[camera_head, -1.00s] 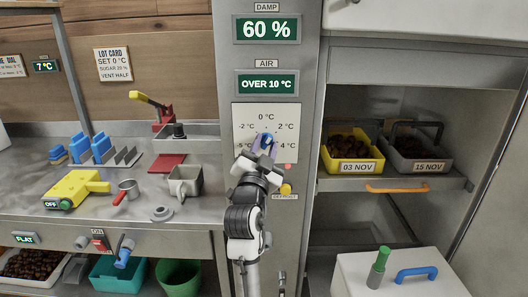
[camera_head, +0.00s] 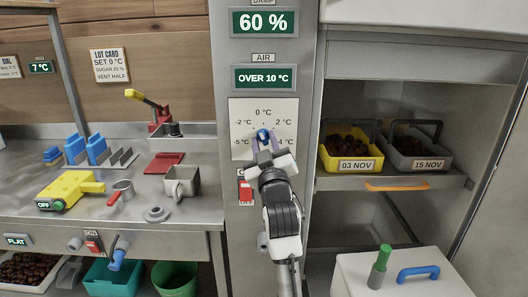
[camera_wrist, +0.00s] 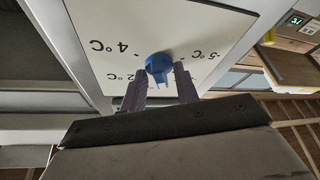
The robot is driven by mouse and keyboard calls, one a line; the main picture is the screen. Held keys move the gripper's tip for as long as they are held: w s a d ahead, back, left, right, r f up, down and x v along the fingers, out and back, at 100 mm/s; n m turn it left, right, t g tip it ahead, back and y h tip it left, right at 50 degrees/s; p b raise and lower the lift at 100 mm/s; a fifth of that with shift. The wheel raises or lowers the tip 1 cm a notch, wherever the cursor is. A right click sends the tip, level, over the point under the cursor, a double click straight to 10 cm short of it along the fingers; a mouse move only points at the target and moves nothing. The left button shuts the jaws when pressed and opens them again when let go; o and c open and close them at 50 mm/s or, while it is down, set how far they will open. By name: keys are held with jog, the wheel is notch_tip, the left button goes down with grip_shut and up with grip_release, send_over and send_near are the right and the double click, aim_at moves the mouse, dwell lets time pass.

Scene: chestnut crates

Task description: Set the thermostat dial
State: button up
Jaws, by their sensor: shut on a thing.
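The blue thermostat dial (camera_head: 263,135) sits on a white scale plate (camera_head: 237,107) on the steel post, with marks from -5 °C to 4 °C and 0 °C at the top. My gripper (camera_head: 264,142) reaches up to it from below. In the wrist view the dial (camera_wrist: 158,66) is between the two fingers (camera_wrist: 160,88), which are shut on it. I cannot tell which mark its pointer faces. A lot card (camera_head: 119,65) on the wall reads SET 0 °C. The AIR display (camera_head: 263,77) reads OVER 10 °C.
A red switch (camera_head: 245,190) is on the post left of my arm. A yellow crate (camera_head: 338,166) and a grey crate (camera_head: 430,166) stand on the right shelf. A steel bench (camera_head: 130,212) with tools is at left. A white box (camera_head: 420,270) stands low at right.

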jog(key=n+y+b, duration=0.1)
jog(key=n, duration=0.1)
jog(key=n+g+y+b, duration=0.1)
jog(key=n+b, duration=0.1)
jog(key=shift+d+n, duration=0.2)
jog(key=shift+n, duration=0.2)
jog(key=shift+r+n+g+y+b, duration=0.1)
jog(key=shift+n+g+y+b, duration=0.55)
jog(key=shift+n, duration=0.95)
jog(key=shift+r+b, duration=0.1)
jog(key=shift+b, duration=0.25)
jog(key=o, duration=0.6)
jog(key=b+v, duration=0.3)
jog(key=v, duration=1)
jog(key=shift+s+d+b, duration=0.1)
jog(key=shift+s+b, duration=0.3)
